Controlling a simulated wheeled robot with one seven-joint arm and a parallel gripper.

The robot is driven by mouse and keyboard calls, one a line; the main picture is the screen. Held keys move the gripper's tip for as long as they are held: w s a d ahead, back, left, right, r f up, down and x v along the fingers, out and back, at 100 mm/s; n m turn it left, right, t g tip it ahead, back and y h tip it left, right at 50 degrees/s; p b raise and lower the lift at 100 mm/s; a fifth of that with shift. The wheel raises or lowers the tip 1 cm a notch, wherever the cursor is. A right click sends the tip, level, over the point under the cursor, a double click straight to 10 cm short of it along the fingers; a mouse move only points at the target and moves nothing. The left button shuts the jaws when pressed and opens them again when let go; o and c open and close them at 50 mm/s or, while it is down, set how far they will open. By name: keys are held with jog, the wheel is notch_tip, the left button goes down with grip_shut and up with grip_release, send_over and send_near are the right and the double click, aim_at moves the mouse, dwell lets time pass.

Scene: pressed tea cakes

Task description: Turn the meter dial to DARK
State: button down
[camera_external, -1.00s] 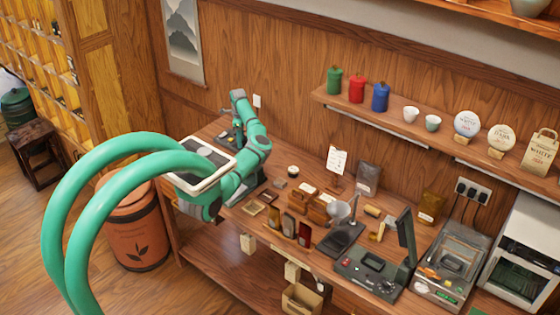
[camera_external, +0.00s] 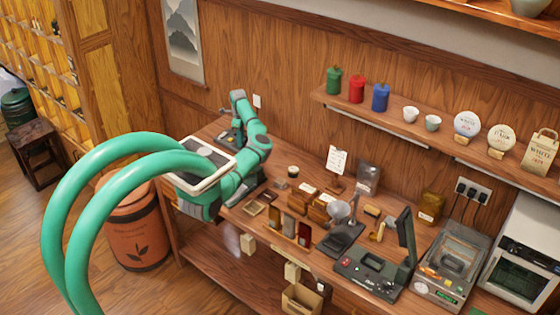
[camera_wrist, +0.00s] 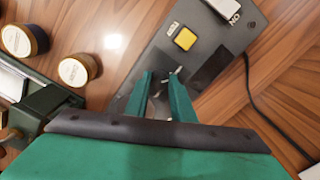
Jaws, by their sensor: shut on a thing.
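In the wrist view my gripper (camera_wrist: 163,77) reaches over a dark grey device (camera_wrist: 213,38) and is shut on a small part of it. I take this part to be the meter dial. The fingers hide most of it, and only a small pale bit shows by the tips. The dial's pointer and the DARK mark cannot be read. A yellow square button (camera_wrist: 185,38) sits on the device just beyond the fingertips, beside a small white label. In the external view the device (camera_external: 226,138) stands at the table's left end, below my wrist.
Two round lidded jars (camera_wrist: 78,70) and a dark green box (camera_wrist: 40,108) stand left of my gripper. A black cable (camera_wrist: 262,105) runs over the wood at right.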

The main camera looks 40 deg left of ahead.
jog(key=m, duration=1.1)
jog(key=shift+d+m, duration=0.1)
jog(key=shift+m, duration=0.2)
jog(key=m, duration=1.1)
dwell(0.4)
jog(key=c, duration=1.5)
grip_release()
jog(key=shift+r, duration=0.1)
